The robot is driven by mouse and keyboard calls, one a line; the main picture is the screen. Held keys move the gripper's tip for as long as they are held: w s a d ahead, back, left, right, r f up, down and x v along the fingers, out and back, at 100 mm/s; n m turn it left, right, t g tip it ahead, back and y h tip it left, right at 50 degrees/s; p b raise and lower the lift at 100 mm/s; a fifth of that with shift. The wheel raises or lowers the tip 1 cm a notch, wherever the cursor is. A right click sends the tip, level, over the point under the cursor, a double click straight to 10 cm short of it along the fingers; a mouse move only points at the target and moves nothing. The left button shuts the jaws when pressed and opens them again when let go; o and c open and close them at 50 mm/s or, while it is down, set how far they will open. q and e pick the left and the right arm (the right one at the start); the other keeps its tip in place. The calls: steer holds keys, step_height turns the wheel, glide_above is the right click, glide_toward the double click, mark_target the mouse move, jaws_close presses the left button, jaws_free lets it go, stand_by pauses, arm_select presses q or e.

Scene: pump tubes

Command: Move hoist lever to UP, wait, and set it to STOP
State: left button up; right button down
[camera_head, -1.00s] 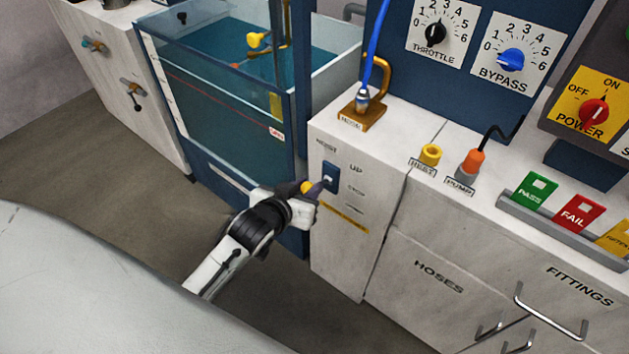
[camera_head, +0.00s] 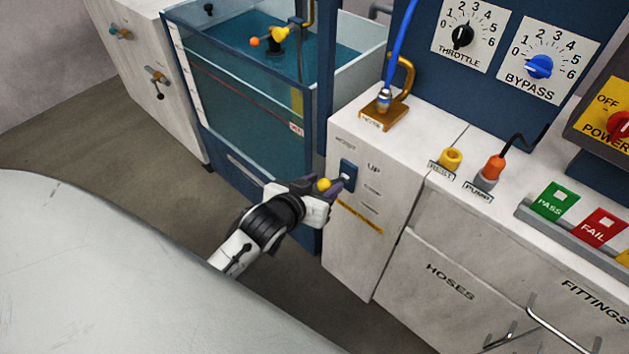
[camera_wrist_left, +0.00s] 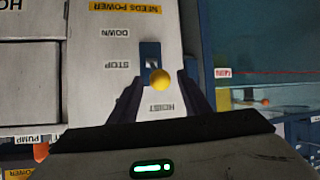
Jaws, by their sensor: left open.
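The hoist lever has a yellow ball knob (camera_head: 323,184) in front of a blue plate (camera_head: 348,174) on the white cabinet front. The labels beside it include UP. In the left wrist view the picture is upside down, and the yellow knob (camera_wrist_left: 160,80) stands between my fingers, with the STOP and DOWN labels to its left. The knob lies a little toward the HOIST-title end of the slot; its exact setting is hard to tell. My left gripper (camera_head: 340,186) is open, with a finger on each side of the knob. It also shows in the left wrist view (camera_wrist_left: 160,90). My right gripper is out of view.
A water tank (camera_head: 240,95) stands left of the cabinet, with an orange ball (camera_head: 254,41) beside a yellow fitting (camera_head: 279,34). Floor left of my arm is clear.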

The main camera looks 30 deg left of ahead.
arm_select(q)
steer(key=v, duration=0.9)
steer(key=shift+p, duration=0.35)
steer(key=s+d+f+m+g+h, duration=0.1)
steer(key=s+d+f, duration=0.3)
steer(key=s+f, duration=0.3)
steer(key=s+d+f+m+g+h, duration=0.1)
steer(key=s+d+f, duration=0.3)
steer(key=f, duration=0.5)
steer(key=s+m+g, duration=0.1)
steer(key=s, duration=0.1)
steer(key=shift+s+f+h, duration=0.25)
steer(key=shift+s+h, duration=0.1)
steer(key=shift+h, duration=0.05)
stand_by(3.0)
